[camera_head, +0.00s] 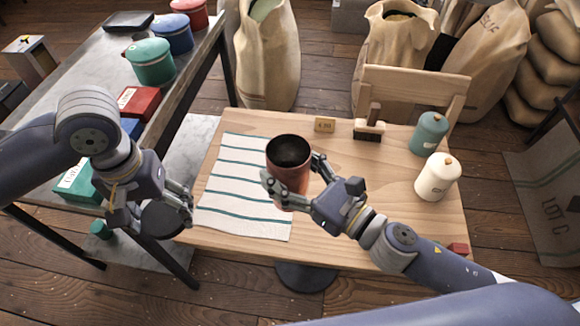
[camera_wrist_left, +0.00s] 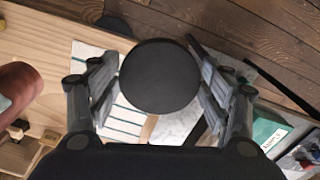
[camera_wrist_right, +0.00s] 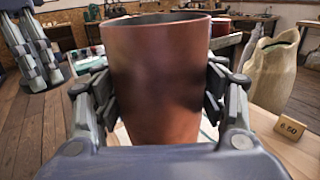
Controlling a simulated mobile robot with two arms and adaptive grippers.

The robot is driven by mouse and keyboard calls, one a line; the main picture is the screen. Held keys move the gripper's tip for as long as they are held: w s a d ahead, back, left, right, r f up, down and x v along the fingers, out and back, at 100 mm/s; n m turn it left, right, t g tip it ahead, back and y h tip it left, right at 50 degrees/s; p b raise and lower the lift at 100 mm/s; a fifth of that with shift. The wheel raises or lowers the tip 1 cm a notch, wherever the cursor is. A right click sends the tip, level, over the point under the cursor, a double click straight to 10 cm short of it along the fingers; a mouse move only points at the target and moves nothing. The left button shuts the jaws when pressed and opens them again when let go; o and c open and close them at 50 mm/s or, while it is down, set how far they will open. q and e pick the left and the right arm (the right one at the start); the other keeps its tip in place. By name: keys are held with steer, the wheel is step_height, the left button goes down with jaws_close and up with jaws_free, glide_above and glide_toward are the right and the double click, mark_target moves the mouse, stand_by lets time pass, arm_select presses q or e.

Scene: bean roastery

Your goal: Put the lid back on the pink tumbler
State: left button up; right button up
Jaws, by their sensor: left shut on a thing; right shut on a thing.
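The pink tumbler (camera_head: 288,168) is a reddish, open-topped cup with a dark inside, above the striped cloth's right edge on the wooden table. My right gripper (camera_head: 290,182) is shut around its sides; it fills the right wrist view (camera_wrist_right: 157,80). I cannot tell whether its base touches the table. The lid (camera_wrist_left: 160,77) is a round black disc between the fingers of my left gripper (camera_wrist_left: 160,85), which is shut on it. In the head view the lid (camera_head: 160,220) is partly hidden by my left gripper (camera_head: 182,204), off the table's left edge, apart from the tumbler.
The striped cloth (camera_head: 245,185) lies on the wooden table (camera_head: 370,180). A teal canister (camera_head: 429,134), a cream canister (camera_head: 437,178), a brush (camera_head: 369,128) and a price tag (camera_head: 325,124) stand at the back and right. A metal side table (camera_head: 105,60) holds canisters and boxes.

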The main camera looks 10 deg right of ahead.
arm_select(q)
steer(key=w+d+r+m, duration=0.3)
steer(key=w+d+r, duration=0.25)
steer(key=d, duration=0.25)
steer(key=w+d+r+m, duration=0.3)
steer(key=w+d+r, duration=0.25)
steer(key=d, duration=0.35)
arm_select(e)
steer(key=shift+r, duration=0.1)
arm_select(q)
steer(key=s+d+r+m, duration=0.4)
steer(key=s+d, duration=0.1)
steer(key=d, duration=0.1)
steer(key=shift+s+d+r, duration=0.25)
steer(key=shift+d+r, duration=0.05)
steer(key=shift+r, duration=0.1)
steer(key=shift+f, duration=0.1)
steer(key=shift+f, duration=1.9)
